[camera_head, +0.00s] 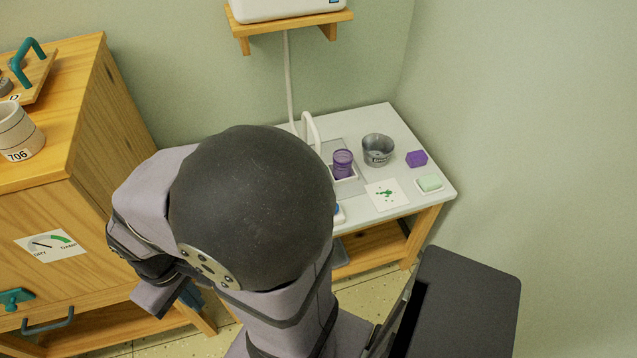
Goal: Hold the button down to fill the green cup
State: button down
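A purple, ribbed cup (342,163) stands under the curved white spout (311,130) on the small table by the wall. I see no green cup. A small blue and white part (338,211), perhaps the button, shows at the table's front edge, mostly hidden behind my arm. My arm's large dark rounded joint covers the left part of the table. No gripper fingers can be made out, so I cannot see what my gripper touches or holds.
The white tabletop (405,120) also holds a grey metal pot (378,150), a purple block (416,158), a green sponge on a dish (430,183) and a paint-spotted card (386,194). A wooden cabinet (85,150) stands at left. A shelf (290,22) hangs above.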

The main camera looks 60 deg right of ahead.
jog(key=shift+f+b, duration=1.2)
dwell(1.8)
jog(key=shift+r, duration=0.1)
dwell(0.5)
notch_tip(320, 180, up, 5)
jog(key=p, duration=0.5)
notch_tip(320, 180, up, 18)
jog(key=p, duration=1.8)
